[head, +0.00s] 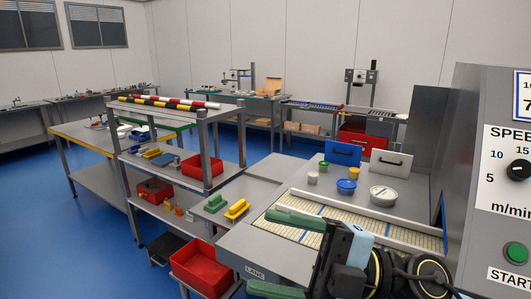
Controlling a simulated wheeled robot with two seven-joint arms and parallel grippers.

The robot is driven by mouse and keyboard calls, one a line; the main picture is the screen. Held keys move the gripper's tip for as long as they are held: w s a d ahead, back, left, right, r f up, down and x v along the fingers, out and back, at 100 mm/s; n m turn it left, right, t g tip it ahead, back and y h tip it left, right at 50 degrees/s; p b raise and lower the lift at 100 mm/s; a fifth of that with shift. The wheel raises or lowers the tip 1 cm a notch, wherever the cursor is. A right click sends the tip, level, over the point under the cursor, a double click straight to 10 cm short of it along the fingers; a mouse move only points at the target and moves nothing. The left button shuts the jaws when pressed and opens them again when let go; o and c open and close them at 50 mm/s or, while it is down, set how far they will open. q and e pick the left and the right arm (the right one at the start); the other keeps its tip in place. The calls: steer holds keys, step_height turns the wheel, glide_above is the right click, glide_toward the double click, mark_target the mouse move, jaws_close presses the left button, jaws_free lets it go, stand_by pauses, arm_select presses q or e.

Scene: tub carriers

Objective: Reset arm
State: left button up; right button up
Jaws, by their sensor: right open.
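My right gripper (258,252) is at the bottom of the head view, its two green fingers spread apart and pointing left. Nothing shows between the fingers. It is over the front of the conveyor table marked LANE, and my arm hides part of that table. A large white tub (383,196), a blue tub (346,187), a yellow tub (354,173), a green tub (324,166) and a small pale tub (312,178) stand on the grey surface behind the belt (312,233). A green carrier (214,203) and a yellow carrier (237,209) lie on the grey side surface. My left gripper is not in view.
A blue panel (342,153) and a white panel (390,163), both with handles, stand behind the tubs. A control cabinet (476,150) blocks the right side. A shelf rack with a red bin (200,167) stands left; another red bin (205,268) sits low in front. Blue floor is open left.

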steer(key=w+d+m+t+h, duration=0.7)
steer(key=d+m+t, duration=0.2)
steer(key=m+t, duration=1)
steer(key=d+f+m+g+h, duration=0.2)
steer(key=d+f+m+h, duration=0.3)
steer(key=f+h, duration=0.3)
steer(key=d+f+m+g+h, duration=0.2)
steer(key=d+f+m+h, duration=0.35)
steer(key=f, duration=0.35)
steer(key=s+f+g, duration=1.3)
steer(key=s+f, duration=0.5)
steer(key=s, duration=0.3)
step_height(320, 180, down, 27)
steer(key=s+b, duration=0.1)
steer(key=b, duration=0.2)
arm_select(q)
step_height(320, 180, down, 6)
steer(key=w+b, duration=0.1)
steer(key=b, duration=0.2)
arm_select(e)
steer(key=s+d+f+g, duration=0.1)
steer(key=s+d+f, duration=0.1)
steer(key=s+f, duration=0.6)
steer(key=s+d+f+g, duration=0.1)
steer(key=s+f, duration=0.7)
steer(key=f, duration=0.1)
steer(key=shift+s+d+f, duration=0.35)
steer(key=shift+s+f, duration=0.05)
